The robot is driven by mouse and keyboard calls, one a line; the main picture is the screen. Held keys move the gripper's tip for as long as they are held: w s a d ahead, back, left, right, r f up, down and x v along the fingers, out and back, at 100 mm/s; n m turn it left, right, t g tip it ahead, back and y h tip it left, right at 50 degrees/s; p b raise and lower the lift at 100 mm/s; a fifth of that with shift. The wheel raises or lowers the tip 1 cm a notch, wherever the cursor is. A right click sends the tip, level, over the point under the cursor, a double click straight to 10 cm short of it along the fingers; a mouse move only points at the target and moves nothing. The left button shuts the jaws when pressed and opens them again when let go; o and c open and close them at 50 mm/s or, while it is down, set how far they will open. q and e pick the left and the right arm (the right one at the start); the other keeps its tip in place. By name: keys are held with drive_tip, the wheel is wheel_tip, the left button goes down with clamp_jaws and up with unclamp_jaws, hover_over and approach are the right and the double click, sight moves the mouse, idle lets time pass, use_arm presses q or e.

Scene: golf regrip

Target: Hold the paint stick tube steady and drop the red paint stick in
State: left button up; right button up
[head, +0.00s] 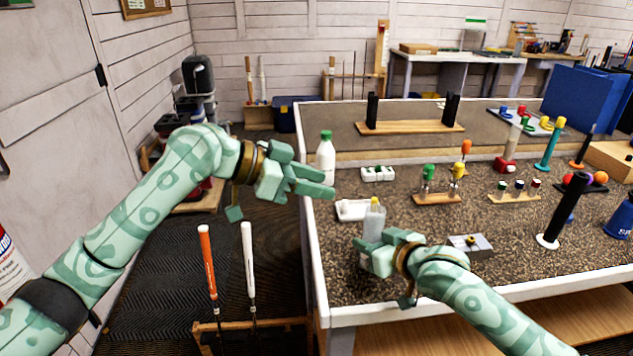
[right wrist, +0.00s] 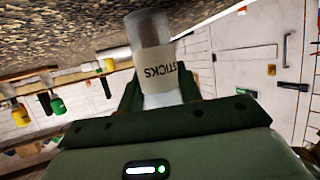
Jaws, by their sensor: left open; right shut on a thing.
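The paint stick tube (head: 373,222) is clear grey and stands upright at the counter's left side. Its pale label with the word STICKS shows in the right wrist view (right wrist: 160,70). My right gripper (head: 372,243) is shut on the tube's lower part. A yellow tip (head: 375,204) shows at the tube's mouth; I cannot tell whether it is inside or behind. A small dark-red-topped stick (head: 535,184), possibly the red paint stick, stands at the right end of a small wooden rack (head: 515,197). My left gripper (head: 329,182) is open and empty, left of the tube and higher in the picture.
A white bottle with a green cap (head: 326,160) is close to my left gripper. A white tray (head: 353,210) lies behind the tube. Two golf clubs (head: 248,262) stand left of the counter.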

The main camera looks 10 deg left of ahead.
drive_tip(key=o, duration=1.1)
drive_tip(key=shift+c, duration=0.2)
